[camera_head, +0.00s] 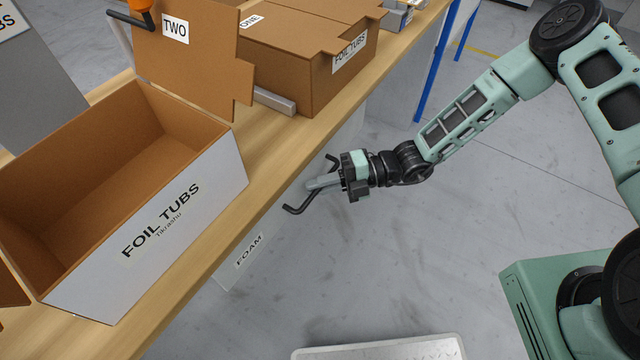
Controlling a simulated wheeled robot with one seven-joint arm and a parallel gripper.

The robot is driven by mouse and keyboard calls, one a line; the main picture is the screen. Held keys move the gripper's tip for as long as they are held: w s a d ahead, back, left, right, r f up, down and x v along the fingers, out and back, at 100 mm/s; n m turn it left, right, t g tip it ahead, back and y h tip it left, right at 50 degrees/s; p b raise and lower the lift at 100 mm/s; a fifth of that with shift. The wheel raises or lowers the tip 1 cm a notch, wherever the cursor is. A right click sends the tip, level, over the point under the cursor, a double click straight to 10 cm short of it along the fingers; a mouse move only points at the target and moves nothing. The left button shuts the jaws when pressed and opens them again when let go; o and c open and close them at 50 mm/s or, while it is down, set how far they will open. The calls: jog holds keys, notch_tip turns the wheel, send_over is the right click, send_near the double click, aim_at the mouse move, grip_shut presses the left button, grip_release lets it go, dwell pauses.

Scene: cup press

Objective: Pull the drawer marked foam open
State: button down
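The white drawer marked FOAM (232,272) is below the front edge of the wooden table, with its label on the front face. Its front looks close to the table edge, and the table hides the rest. A dark bar handle (296,210) stands out from the drawer front. My gripper (318,183) is at the middle of this handle, with its grey fingers reaching across the bar from the right. The upper finger covers part of the bar. I cannot tell from this angle whether the fingers are closed on it.
An open box marked FOIL TUBS (205,205) stands on the table (262,185) near its front edge. A closed cardboard box (325,85) is farther back. Blue table legs (433,75) stand beyond. A pale grey platform (385,350) is at the bottom. The floor right of the drawer is clear.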

jog(key=s+d+p, duration=0.5)
jog(key=s+d, duration=1.1)
jog(key=d, duration=0.5)
jog(key=shift+s+d, duration=0.15)
jog(key=shift+s, duration=0.15)
jog(key=c, duration=1.5)
grip_release()
jog(key=d, duration=0.5)
jog(key=w+d+r+b, duration=0.1)
jog(key=d, duration=0.5)
jog(key=w+d+r+b, duration=0.1)
jog(key=d, duration=0.5)
jog(key=shift+w+d+r, duration=0.1)
jog(key=shift+w+r, duration=0.05)
jog(key=shift+r, duration=0.05)
